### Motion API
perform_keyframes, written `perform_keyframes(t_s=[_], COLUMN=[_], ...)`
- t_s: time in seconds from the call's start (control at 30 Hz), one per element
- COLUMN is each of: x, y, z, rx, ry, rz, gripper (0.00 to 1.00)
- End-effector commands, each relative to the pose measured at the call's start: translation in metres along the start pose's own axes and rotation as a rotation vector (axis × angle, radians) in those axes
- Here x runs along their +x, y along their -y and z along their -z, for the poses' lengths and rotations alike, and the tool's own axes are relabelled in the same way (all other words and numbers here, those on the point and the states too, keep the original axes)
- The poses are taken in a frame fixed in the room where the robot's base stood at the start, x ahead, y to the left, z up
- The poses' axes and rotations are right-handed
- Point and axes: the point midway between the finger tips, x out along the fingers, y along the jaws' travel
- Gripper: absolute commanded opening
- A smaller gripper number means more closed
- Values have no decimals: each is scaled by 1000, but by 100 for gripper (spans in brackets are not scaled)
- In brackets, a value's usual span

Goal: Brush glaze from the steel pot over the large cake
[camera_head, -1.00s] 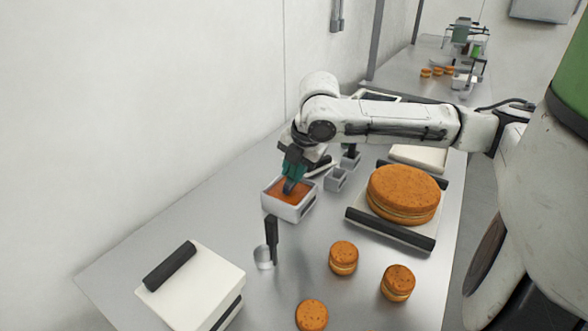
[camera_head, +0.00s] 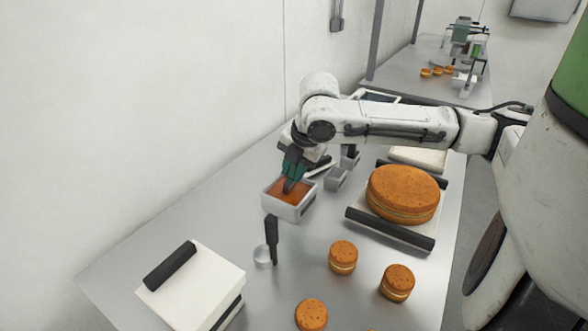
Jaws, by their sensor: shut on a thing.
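The large cake (camera_head: 403,191), a round orange-brown layered one with a pale filling line, lies on a white board (camera_head: 384,229) with dark end bars, right of centre. A square pale grey pot (camera_head: 296,211) holding orange-brown glaze (camera_head: 279,187) stands left of it. My gripper (camera_head: 293,170), with teal fingers, is over this pot and shut on a dark tool (camera_head: 290,185), whose lower end reaches down to the glaze. Whether the tool is a brush, and how deep it dips, I cannot tell. The top of the cake looks plain and matt.
A small round cup with an upright black handle (camera_head: 271,238) stands in front of the pot. Several small cakes (camera_head: 343,257) stand at the front right. A white slab with a black bar (camera_head: 192,284) lies front left. Small grey tubs (camera_head: 336,179) stand behind the pot.

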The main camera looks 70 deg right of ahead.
Motion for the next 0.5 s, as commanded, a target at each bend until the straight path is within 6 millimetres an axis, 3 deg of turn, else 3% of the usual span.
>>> perform_keyframes(t_s=[0.5], x=[-32], y=[-10], z=[-2], rx=[0], ry=[-1], rz=[1], gripper=[0])
